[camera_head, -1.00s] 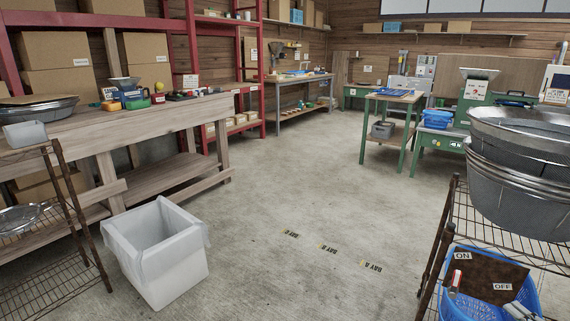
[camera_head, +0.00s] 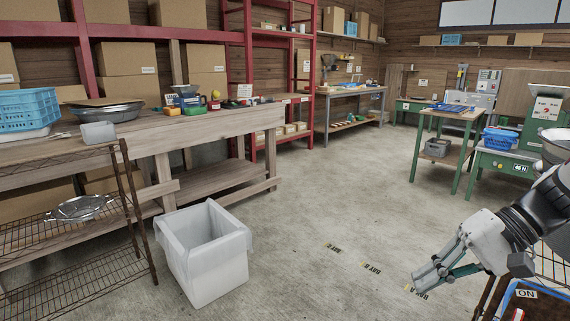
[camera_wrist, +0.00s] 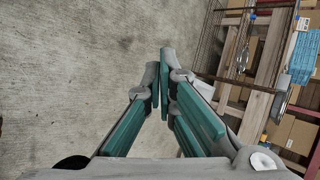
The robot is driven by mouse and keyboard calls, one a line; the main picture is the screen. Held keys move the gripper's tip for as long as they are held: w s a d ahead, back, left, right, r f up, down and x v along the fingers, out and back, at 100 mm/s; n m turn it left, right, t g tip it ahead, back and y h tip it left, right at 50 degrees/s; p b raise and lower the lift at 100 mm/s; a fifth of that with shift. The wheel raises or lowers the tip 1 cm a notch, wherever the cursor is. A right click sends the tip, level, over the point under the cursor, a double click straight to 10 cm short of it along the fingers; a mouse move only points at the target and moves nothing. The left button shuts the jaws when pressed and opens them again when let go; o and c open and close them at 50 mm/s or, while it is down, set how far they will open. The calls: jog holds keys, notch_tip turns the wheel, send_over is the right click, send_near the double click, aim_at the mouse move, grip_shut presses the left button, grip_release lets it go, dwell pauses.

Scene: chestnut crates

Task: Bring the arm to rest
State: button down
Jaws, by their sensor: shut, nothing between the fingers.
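My gripper (camera_head: 428,279) is at the lower right of the head view, on the end of my white and black arm. It hangs in the air over the concrete floor and points left. In the wrist view my gripper (camera_wrist: 164,60) shows its grey and teal fingers closed together at the tips, with nothing between them. The floor (camera_wrist: 75,75) lies beyond the fingers.
A white lined bin (camera_head: 205,255) stands on the floor left of centre. A brown wire rack (camera_head: 90,240) and a wooden workbench (camera_head: 220,127) are at the left. A green table (camera_head: 450,115) stands at the back right. The central floor is clear.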

jog(key=s+a+r+n+g+h, duration=0.3)
jog(key=s+a+h, duration=0.1)
jog(key=s+a, duration=0.5)
jog(key=s+d+n+t+h, duration=0.2)
jog(key=s+h, duration=0.3)
jog(key=s, duration=0.7)
notch_tip(320, 180, up, 23)
jog(key=t+p, duration=0.3)
jog(key=p, duration=1.9)
jog(key=shift+a+t, duration=0.15)
jog(key=shift+t, duration=0.15)
